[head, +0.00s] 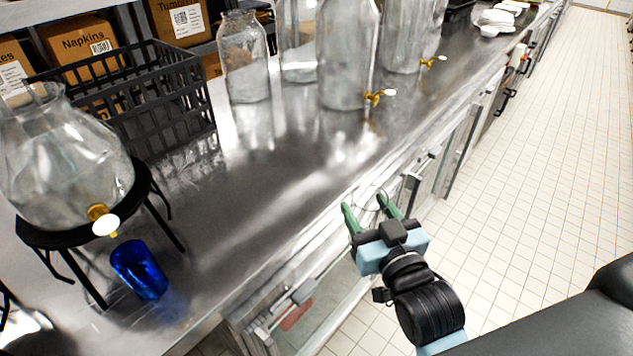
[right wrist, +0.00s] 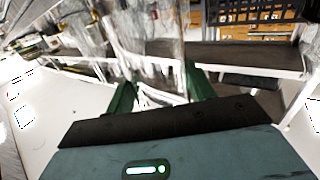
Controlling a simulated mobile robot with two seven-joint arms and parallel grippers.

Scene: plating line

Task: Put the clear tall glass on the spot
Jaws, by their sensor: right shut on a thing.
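My right gripper (head: 365,203) is beyond the counter's front edge, its green fingers pointing toward the counter. It is shut on a see-through thing, which I take for the clear tall glass (head: 370,196); its outline is faint against the cabinet fronts. In the right wrist view the green fingers (right wrist: 163,92) stand on either side of this clear glass (right wrist: 158,55). Its full shape is hard to make out. I cannot make out a marked spot in either view. My left gripper is not in view.
A steel counter (head: 255,195) has bare room in its middle. At left are a glass dispenser (head: 55,165) on a black stand (head: 75,235), a blue glass (head: 139,270) and a black crate (head: 165,105). Clear jars (head: 346,60) stand at the back, some with brass taps.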

